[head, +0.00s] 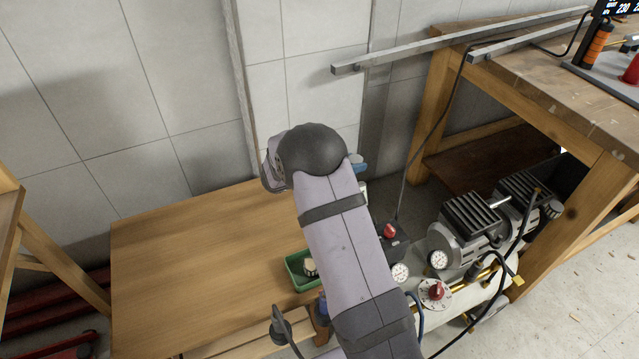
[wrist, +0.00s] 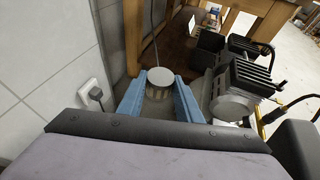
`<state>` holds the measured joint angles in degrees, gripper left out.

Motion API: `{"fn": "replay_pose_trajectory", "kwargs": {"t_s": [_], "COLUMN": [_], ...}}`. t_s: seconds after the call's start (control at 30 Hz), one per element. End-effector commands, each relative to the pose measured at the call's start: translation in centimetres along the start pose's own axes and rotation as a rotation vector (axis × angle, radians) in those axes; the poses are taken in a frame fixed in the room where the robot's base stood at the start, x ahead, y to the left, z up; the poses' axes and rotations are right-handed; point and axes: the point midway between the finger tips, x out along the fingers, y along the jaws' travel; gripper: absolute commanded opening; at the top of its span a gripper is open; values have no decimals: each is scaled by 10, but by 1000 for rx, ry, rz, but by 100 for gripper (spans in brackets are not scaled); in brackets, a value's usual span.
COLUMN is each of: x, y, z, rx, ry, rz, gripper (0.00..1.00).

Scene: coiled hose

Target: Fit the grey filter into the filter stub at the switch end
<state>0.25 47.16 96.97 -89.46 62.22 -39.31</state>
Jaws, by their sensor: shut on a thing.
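My gripper (wrist: 160,88) has blue fingers and is shut on the grey filter (wrist: 159,84), a short cylinder with a pale round top and ribbed side. The filter is held between both fingers, clear of other things as far as I can tell. In the head view my arm hides most of the gripper; only a bit of blue finger (head: 359,163) shows beside the wrist. The compressor (head: 470,232), with black finned heads, stands to the right; it also shows in the wrist view (wrist: 240,88). A dark switch box with a red knob (head: 389,231) is at its left end. I cannot make out the filter stub.
A green tray (head: 292,274) holding a pale part sits on the wooden table (head: 190,260), partly behind my arm. Gauges (head: 399,272), a red-knobbed dial (head: 436,291) and hoses crowd the compressor's front. A workbench (head: 560,70) stands at right. The table's left is clear.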

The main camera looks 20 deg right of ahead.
Motion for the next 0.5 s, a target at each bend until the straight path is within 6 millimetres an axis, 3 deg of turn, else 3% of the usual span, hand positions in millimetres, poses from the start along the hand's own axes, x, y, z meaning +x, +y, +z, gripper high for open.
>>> {"fn": "replay_pose_trajectory", "kwargs": {"t_s": [0.03,0.3,0.5], "x": [9,52,86], "y": [-8,-46,-115], "z": [20,88,94], "rx": [10,38,88], "ry": [-2,-1,2], "rz": [-18,-90,-228], "gripper": [11,11,11]}}
